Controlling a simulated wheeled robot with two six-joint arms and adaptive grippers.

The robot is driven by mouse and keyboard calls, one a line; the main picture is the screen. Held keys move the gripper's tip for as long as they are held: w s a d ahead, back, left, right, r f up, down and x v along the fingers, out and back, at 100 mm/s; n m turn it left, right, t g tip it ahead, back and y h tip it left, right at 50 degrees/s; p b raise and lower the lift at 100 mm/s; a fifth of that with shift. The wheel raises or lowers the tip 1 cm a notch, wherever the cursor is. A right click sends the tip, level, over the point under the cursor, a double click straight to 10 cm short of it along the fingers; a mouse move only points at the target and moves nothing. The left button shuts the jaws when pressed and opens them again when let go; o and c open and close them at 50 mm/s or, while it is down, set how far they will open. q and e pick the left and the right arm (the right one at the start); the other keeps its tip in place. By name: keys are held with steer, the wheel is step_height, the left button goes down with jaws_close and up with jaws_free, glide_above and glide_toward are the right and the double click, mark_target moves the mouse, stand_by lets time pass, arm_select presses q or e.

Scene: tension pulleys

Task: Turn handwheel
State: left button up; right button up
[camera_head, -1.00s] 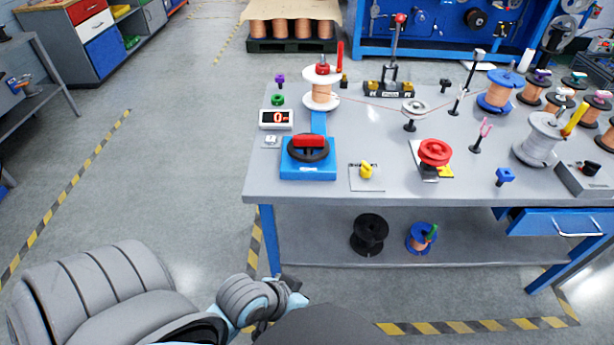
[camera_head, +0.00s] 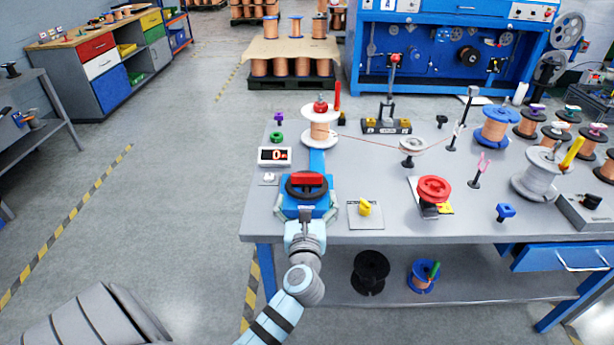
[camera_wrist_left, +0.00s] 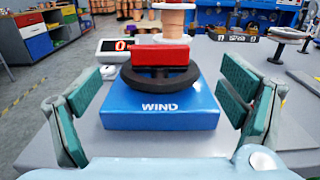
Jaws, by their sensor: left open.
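A black handwheel (camera_head: 306,187) with a red bar (camera_head: 307,179) across its top sits on a blue box (camera_head: 290,207) near the table's front left edge. In the left wrist view the handwheel (camera_wrist_left: 161,79) is straight ahead, and the blue box (camera_wrist_left: 160,112) is marked WIND. My left gripper (camera_head: 306,211) is open at the front of the box. In the left wrist view its green-padded fingers (camera_wrist_left: 160,100) stand apart on either side of the box and wheel, with nothing between them held. My right gripper is not in view.
Behind the box stands a copper spool (camera_head: 319,133) on white flanges. A display (camera_head: 274,156) is at its left. To the right are a yellow knob (camera_head: 364,207) on a plate and a red wheel (camera_head: 433,189). The grey table (camera_head: 470,223) is crowded at the far right.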

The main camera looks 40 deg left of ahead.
mark_target(307, 178)
arm_select(q)
steer(key=b+x, duration=0.1)
steer(key=x, duration=0.8)
steer(key=shift+w+a+b, duration=0.3)
steer(key=shift+b, duration=0.05)
steer(key=c, duration=1.2)
